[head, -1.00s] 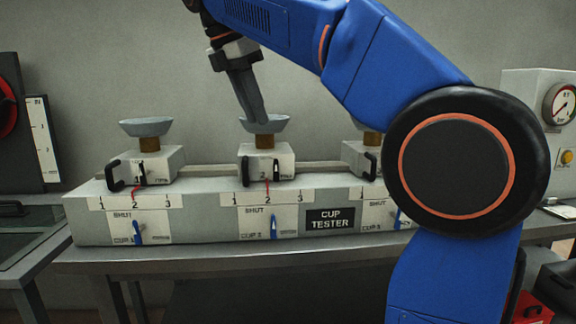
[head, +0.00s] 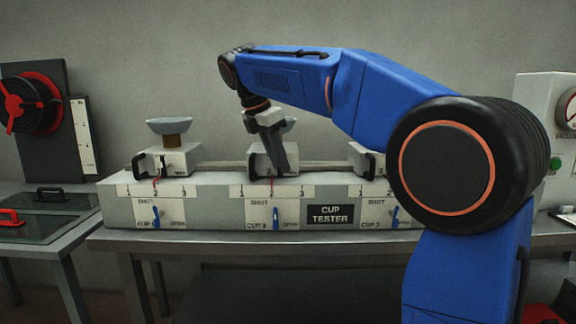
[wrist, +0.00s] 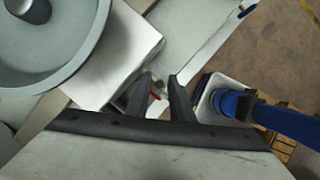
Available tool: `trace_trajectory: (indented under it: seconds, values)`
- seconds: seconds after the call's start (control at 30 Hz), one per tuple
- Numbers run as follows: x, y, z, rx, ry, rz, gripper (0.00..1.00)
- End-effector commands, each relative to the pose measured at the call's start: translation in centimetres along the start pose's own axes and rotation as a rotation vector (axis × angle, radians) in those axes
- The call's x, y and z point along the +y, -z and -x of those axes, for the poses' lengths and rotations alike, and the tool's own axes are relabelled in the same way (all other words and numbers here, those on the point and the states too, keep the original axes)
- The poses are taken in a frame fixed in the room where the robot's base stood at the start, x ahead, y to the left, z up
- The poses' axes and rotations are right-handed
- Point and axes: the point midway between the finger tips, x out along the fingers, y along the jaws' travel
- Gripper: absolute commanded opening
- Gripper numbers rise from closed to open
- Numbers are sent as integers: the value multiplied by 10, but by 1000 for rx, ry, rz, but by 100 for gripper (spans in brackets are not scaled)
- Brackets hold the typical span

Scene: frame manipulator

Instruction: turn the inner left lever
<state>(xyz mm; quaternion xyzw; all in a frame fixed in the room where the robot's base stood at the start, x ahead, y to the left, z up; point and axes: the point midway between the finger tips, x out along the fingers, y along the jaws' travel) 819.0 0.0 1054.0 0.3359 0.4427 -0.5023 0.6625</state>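Blue levers hang on the front of the cup tester (head: 220,206): a left one (head: 155,216), a middle one (head: 276,216) and a right one (head: 395,218). Each sits on a white plate with a SHUT label. I cannot tell which is the inner left lever, as my arm hides the tester's right end. My gripper (head: 281,166) points down in front of the middle carriage (head: 259,158), above the middle blue lever. In the wrist view its fingertips (wrist: 160,78) are apart, with a small dark piece and red pointer between them; contact is unclear.
Black handles stand on the left carriage (head: 180,160) and the middle one. Grey bowls (head: 169,126) sit on top; one shows close in the wrist view (wrist: 85,62). A red wheel (head: 22,103) is at far left. Space before the tester is clear.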

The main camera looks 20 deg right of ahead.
Motion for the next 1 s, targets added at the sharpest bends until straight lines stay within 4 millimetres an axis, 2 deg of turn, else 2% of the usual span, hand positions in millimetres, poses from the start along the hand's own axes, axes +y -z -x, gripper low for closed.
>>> trace_trajectory:
  seconds: [0.13,0.4,0.43,0.5,0.53,1.0]
  values:
    - [5,1,-7,0,0,1,21]
    - [6,1,-8,0,-1,2,21]
    - [6,1,-8,0,-1,2,18]
    - [6,1,-8,0,-1,2,2]
    - [6,1,-8,0,-1,2,0]
    - [4,-1,-8,65,-41,-17,0]
